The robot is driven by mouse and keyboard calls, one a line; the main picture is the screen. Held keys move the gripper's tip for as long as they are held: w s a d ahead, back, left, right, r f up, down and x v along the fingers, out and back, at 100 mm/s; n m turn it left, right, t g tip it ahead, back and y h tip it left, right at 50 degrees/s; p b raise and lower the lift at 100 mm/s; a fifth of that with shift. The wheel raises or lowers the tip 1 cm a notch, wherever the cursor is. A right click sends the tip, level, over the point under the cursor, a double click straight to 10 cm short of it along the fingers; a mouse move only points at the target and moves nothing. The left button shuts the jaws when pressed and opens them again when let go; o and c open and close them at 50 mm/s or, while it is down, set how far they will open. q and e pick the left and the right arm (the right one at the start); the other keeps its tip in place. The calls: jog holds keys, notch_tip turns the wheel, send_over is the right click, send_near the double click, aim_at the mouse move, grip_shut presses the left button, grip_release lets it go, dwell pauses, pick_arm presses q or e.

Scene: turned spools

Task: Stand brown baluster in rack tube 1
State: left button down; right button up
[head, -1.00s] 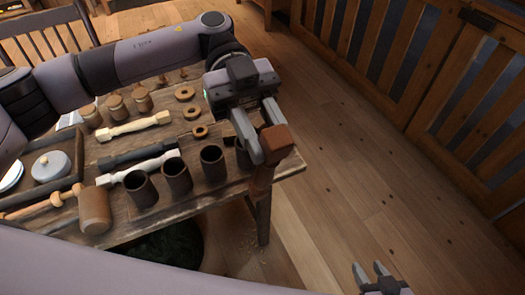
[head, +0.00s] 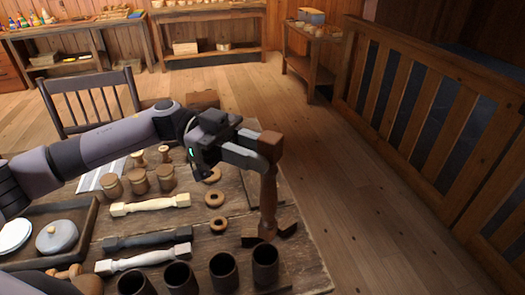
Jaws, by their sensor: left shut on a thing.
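The brown baluster (head: 268,190) hangs roughly upright at the right part of the worktable. My left gripper (head: 262,152) is shut on its square upper block. Its lower end shows just behind the rim of the rightmost dark tube (head: 265,268) in the picture; I cannot tell whether it is above or beyond that tube. More dark rack tubes stand in a row to the left, such as this one (head: 223,275). They look empty, and their lower parts are cut off by the picture edge. No number shows on any tube. My right gripper is out of view.
A pale baluster (head: 150,205), a dark one (head: 147,239) and a white one (head: 143,261) lie on the table (head: 205,238). A tray (head: 85,221) is at left. Brown pieces (head: 287,228) lie near the baluster's foot.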

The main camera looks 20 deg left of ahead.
pick_arm(q)
notch_tip(320, 180, down, 5)
jog(key=b, duration=0.3)
dwell(0.5)
jog(key=shift+a+f+p, duration=0.1)
jog(key=shift+a+p, duration=0.05)
jog(key=shift+p, duration=0.25)
jog(key=shift+s+f, duration=0.1)
jog(key=shift+f, duration=0.1)
